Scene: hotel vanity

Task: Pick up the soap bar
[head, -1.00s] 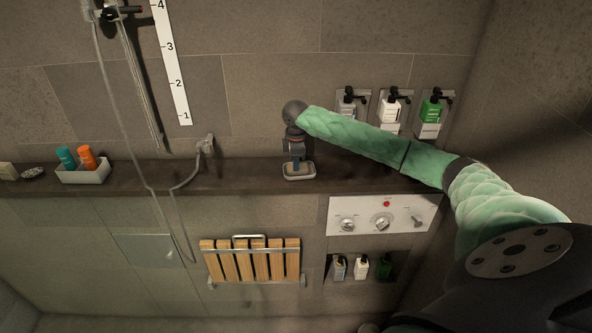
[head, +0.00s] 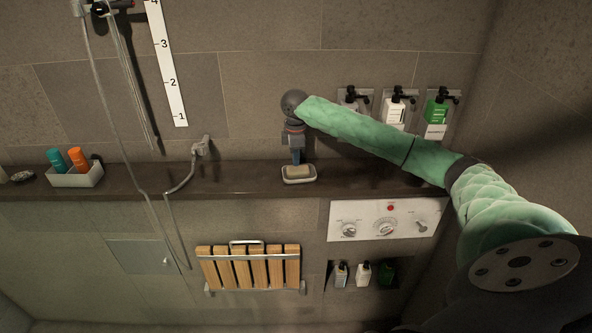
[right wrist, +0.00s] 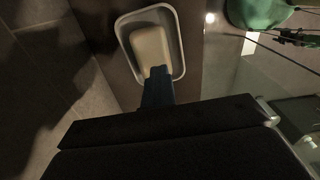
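The soap bar (head: 298,171) is pale tan and lies in a small white soap dish (head: 299,180) on the dark ledge. In the right wrist view the soap bar (right wrist: 151,47) lies inside the rim of the dish (right wrist: 179,62). My right gripper (head: 296,162) points down just above the dish. Its blue fingers (right wrist: 158,72) look close together, with their tips over the near end of the soap. No gap shows between them, and the soap is not between them. Any contact with the soap is unclear. My left gripper is out of view.
A light caddy (head: 76,176) with teal and orange bottles stands left on the ledge (head: 235,178). A shower hose (head: 168,205) hangs left of the dish. Wall dispensers (head: 395,108) are behind my right arm. A control panel (head: 365,229) and slatted wooden seat (head: 248,269) are below.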

